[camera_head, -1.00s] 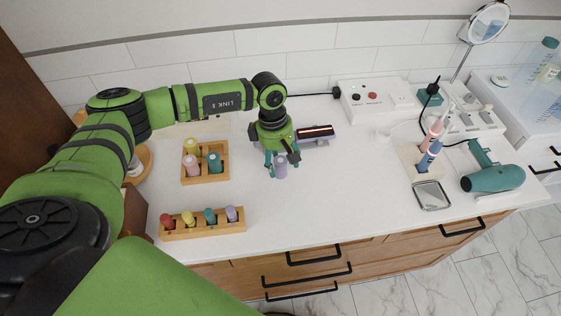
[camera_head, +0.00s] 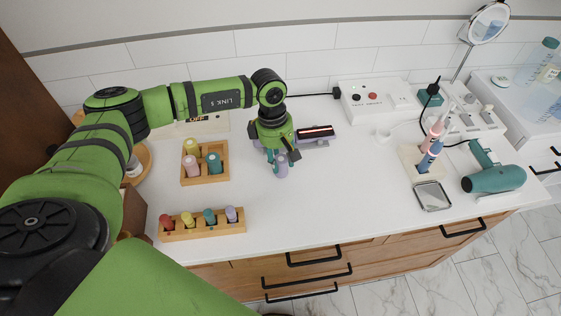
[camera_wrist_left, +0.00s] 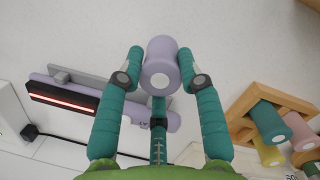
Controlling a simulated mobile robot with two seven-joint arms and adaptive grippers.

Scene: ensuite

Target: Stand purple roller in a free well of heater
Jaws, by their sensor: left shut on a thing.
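My left gripper (camera_head: 282,157) is shut on a purple roller (camera_head: 281,170), right of the wooden holders. In the left wrist view the purple roller (camera_wrist_left: 161,58) sits between the two teal fingers, its end face toward the camera. I cannot tell if its far end touches the counter. A square wooden block (camera_head: 205,179), apparently the heater, holds yellow (camera_head: 192,147), pink (camera_head: 191,166) and teal (camera_head: 214,163) rollers; its back right corner looks free. A panel reading OFF (camera_head: 198,119) lies behind it. My right gripper is not in view.
A lavender straightener (camera_head: 316,133) lies behind my gripper. A mirror tray (camera_head: 432,196) and teal hair dryer (camera_head: 494,179) are at right. The counter between gripper and block is clear.

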